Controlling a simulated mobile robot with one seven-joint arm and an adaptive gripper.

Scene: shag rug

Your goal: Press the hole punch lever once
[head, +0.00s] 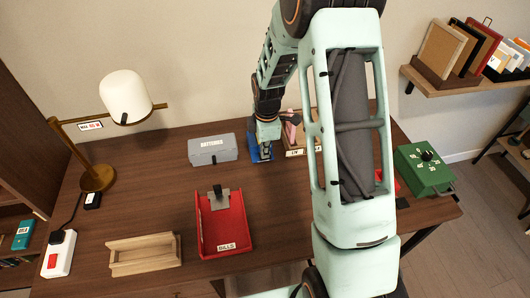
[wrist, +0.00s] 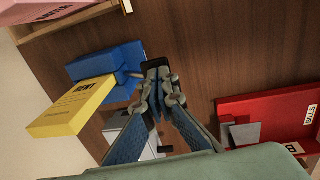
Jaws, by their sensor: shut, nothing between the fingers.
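A blue device (wrist: 105,62), which I take to be the hole punch, lies on the wooden desk; its blue body also shows in the head view (head: 259,155), partly hidden by my arm. In the wrist view, a yellow piece marked RENT (wrist: 76,106) overlaps its lower left side. My gripper (wrist: 157,68) is shut and empty, its tips at the right edge of the blue body. In the head view my gripper (head: 266,147) is right over the device. I cannot tell whether the tips touch it. The lever cannot be made out clearly.
A grey BATTERIES box (head: 213,149) stands just left. A red BILLS tray (head: 225,222) and wooden holder (head: 145,254) lie in front. A wooden box with pink contents (head: 300,142) is right of the punch, a green dial box (head: 425,168) farther right, a lamp (head: 127,97) left.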

